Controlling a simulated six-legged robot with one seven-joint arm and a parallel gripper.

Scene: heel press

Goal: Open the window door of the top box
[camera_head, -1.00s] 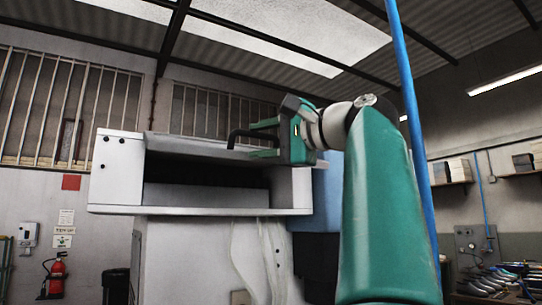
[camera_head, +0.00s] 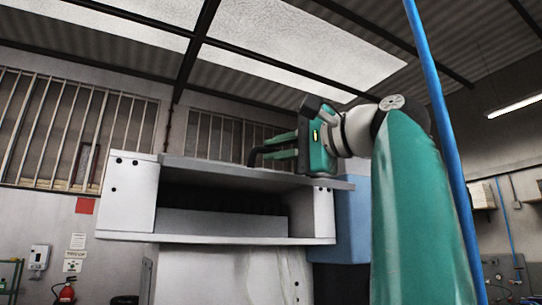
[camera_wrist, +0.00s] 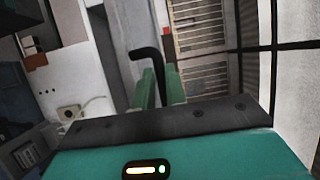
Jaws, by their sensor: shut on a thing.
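The top box (camera_head: 130,192) is a white housing with a wide dark opening in its front, in the middle of the head view. Its window door (camera_head: 245,173) shows as a thin grey panel along the top of the opening, swung up and seen nearly edge-on. The black bent handle (camera_head: 258,153) stands out above the panel. My gripper (camera_head: 272,148) is shut on this handle, above the box's top right side. In the wrist view, the handle (camera_wrist: 146,56) runs down between the two green fingers. The fingers hide its held part.
A white lower body (camera_head: 220,272) stands under the box, with a blue panel (camera_head: 352,218) to the right. A blue pole (camera_head: 440,120) rises right of my arm. A barred window (camera_head: 60,125) is in the wall behind. The opening's front is clear.

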